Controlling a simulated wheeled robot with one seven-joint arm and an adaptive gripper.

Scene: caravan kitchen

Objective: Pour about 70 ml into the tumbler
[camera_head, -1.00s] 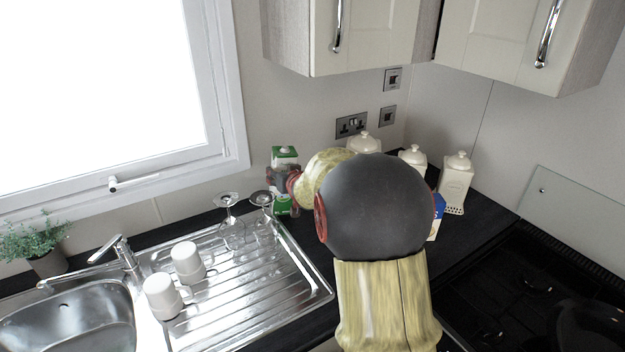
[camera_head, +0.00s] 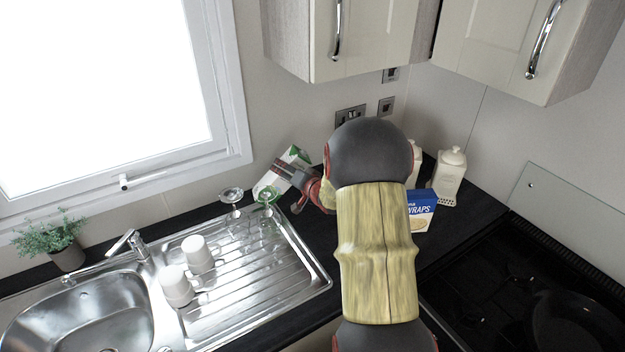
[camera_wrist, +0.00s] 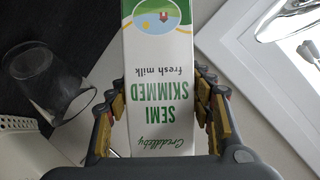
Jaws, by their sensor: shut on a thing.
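My gripper (camera_head: 297,178) is shut on a milk carton (camera_head: 272,181), white and green, at the back of the counter by the window. The carton is clearly tilted in the head view, its green top end up and to the right. In the wrist view the carton (camera_wrist: 160,75) sits between both fingers, its label upside down. A clear glass tumbler (camera_wrist: 45,82) shows at the left of the wrist view, apart from the carton. I cannot tell whether it holds liquid. I cannot make out the tumbler in the head view; my arm covers much of the counter there.
Two upturned stemmed glasses (camera_head: 232,198) stand on the drainer near the carton. Two white mugs (camera_head: 186,270) stand further left. A blue wraps box (camera_head: 421,210) and a white canister (camera_head: 450,175) are right of my arm. The hob (camera_head: 500,290) lies at the right.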

